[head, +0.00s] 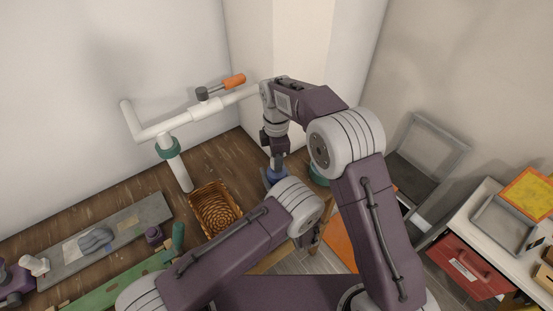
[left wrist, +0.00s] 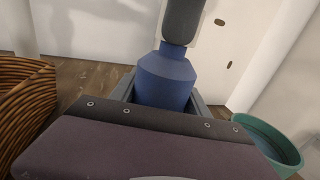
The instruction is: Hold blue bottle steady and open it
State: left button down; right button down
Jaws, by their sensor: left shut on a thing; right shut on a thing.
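The blue bottle (left wrist: 166,78) stands upright between the fingers of my left gripper (left wrist: 163,98) in the left wrist view. A dark grey rounded piece (left wrist: 183,18) sits directly above its neck; I cannot tell whether it is the cap or a finger of my right gripper. In the head view only a small blue part of the bottle (head: 271,177) shows, and my left wrist hides the left fingers. My right gripper (head: 276,160) points down from above and is shut at the bottle's top. What its fingers enclose is too small to make out.
A wicker basket (head: 232,229) stands just left of the bottle. A teal bowl (left wrist: 262,135) stands close on the right. A white pipe frame (head: 178,124) rises at the back left. A grey board (head: 140,215) lies further left.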

jog(key=shift+r, duration=0.15)
jog(key=shift+r, duration=1)
notch_tip(320, 180, up, 4)
pick_arm(q)
jog(key=shift+c, duration=2.3)
grip_release()
pick_arm(e)
jog(key=shift+f, duration=0.15)
